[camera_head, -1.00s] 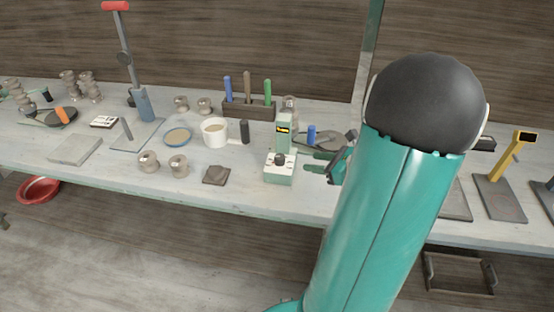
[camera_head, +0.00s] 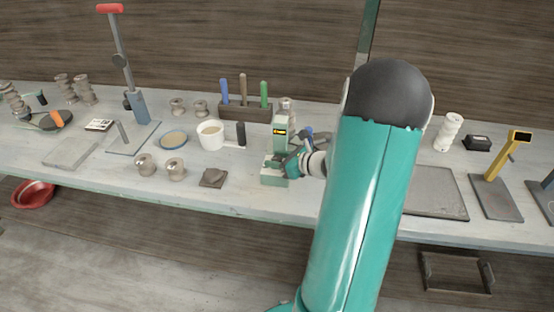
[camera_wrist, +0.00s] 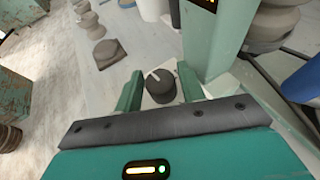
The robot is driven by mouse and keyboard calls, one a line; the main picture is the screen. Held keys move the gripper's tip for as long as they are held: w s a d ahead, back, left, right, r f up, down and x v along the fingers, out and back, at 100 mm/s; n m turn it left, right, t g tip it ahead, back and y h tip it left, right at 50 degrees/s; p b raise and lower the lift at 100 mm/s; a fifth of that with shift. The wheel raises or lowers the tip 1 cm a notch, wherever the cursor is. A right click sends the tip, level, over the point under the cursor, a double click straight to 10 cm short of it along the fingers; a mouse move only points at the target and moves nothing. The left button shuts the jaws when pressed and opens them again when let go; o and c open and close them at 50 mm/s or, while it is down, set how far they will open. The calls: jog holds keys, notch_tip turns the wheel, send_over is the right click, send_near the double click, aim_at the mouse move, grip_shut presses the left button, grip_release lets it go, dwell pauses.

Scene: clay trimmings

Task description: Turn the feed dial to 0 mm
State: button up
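The feed dial is a dark round knob (camera_wrist: 161,86) with a white pointer line, seen in the wrist view on a pale panel. It belongs to the small green machine (camera_head: 280,135) with a yellow-lit display, near the bench's front edge in the head view. My gripper (camera_wrist: 159,88) is open, one green finger on each side of the knob. I cannot tell whether the fingers touch it. In the head view my gripper (camera_head: 288,162) covers the dial. The pointer slants toward the upper left in the wrist view; the scale marks cannot be read.
A white cup (camera_head: 210,136) and a dark clay lump (camera_head: 213,178) stand left of the machine. A tool block (camera_head: 246,112) with upright handles is behind. A blue cylinder (camera_wrist: 303,82) is close on the right in the wrist view. The bench front (camera_head: 230,202) is clear.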

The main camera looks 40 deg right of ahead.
jog(key=shift+w, duration=0.1)
jog(key=c, duration=0.7)
jog(key=shift+n+g+y, duration=0.5)
jog(key=shift+n+y, duration=1)
jog(key=shift+y, duration=0.2)
jog(key=o, duration=0.7)
jog(key=v, duration=1.3)
jog(key=shift+s+d+r, duration=0.2)
jog(key=shift+s, duration=0.1)
